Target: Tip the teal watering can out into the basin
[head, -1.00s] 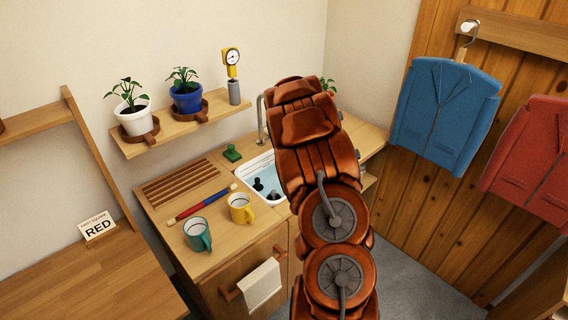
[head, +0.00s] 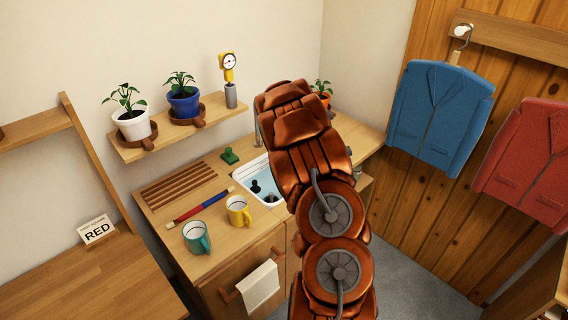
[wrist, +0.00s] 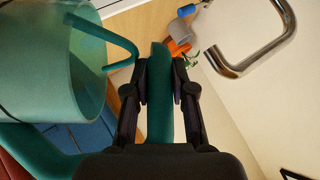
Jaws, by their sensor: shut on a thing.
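The teal watering can (wrist: 60,65) fills the left of the wrist view, tilted in the picture. My gripper (wrist: 160,75) is shut on its teal handle (wrist: 160,100), which runs between the two dark fingers. In the head view my copper arm hides the gripper and the can. The white basin (head: 241,177) is set in the counter, partly hidden behind my arm. Light blue shows inside it, with dark objects. I cannot see whether anything pours from the can.
A curved metal tap (wrist: 255,60) is close to the right of my gripper in the wrist view. A teal mug (head: 196,238), a yellow mug (head: 238,211) and a red-and-blue rod (head: 199,207) lie left of the basin. A potted plant (head: 322,92) stands behind my arm.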

